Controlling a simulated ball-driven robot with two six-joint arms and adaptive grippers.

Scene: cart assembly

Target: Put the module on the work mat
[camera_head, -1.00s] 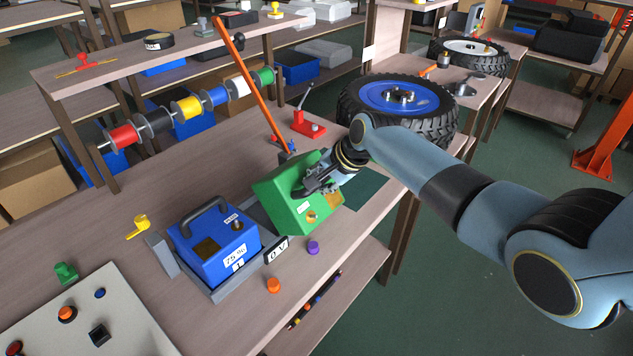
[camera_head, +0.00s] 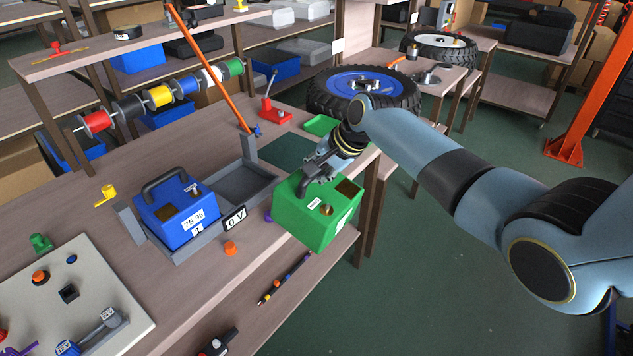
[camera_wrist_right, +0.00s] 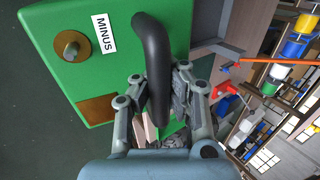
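The green module (camera_head: 312,222) hangs from my right gripper (camera_head: 318,170), beyond the table's front edge and slightly tilted. In the right wrist view the green module (camera_wrist_right: 105,40) shows its MINUS label, and the fingers of the right gripper (camera_wrist_right: 163,95) are closed around its black handle (camera_wrist_right: 153,60). The dark green work mat (camera_head: 288,151) lies flat and bare on the table, behind and left of the module. My left gripper is not in view.
A grey dock (camera_head: 262,192) holds a blue module (camera_head: 182,218) marked 75 %; its other bay is empty, by a 0 V sign (camera_head: 235,218). A red clamp (camera_head: 272,113), a leaning orange rod (camera_head: 215,70) and a light green tray (camera_head: 319,125) are near the mat.

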